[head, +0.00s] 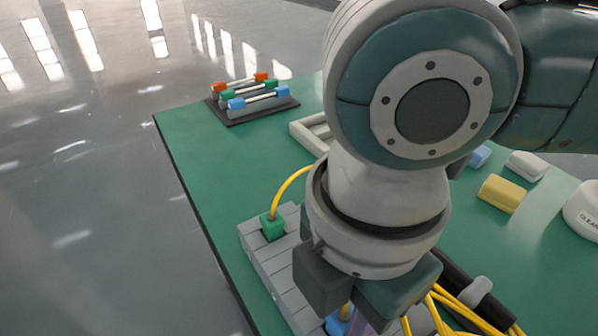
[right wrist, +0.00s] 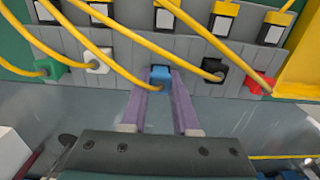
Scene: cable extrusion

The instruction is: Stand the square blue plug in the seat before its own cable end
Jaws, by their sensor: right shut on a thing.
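The square blue plug (right wrist: 160,76) is between the purple fingers of my right gripper (right wrist: 159,82), which is shut on it. A yellow cable runs from the plug up and left in the right wrist view. The plug is at the near side of the grey seat block (right wrist: 130,48); I cannot tell whether it is seated. In the head view a bit of the blue plug (head: 336,324) shows below my right arm, which hides most of the block (head: 262,262). Black-and-white cable ends (right wrist: 165,17) stand in a row behind the seats. My left gripper is not in view.
Green (right wrist: 48,68), white (right wrist: 97,60), black (right wrist: 213,69) and red (right wrist: 259,82) plugs stand along the block, with yellow cables crossing above. A rack of coloured parts (head: 250,97), a yellow block (head: 502,194) and a white block (head: 526,165) lie farther back on the green table (head: 190,140).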

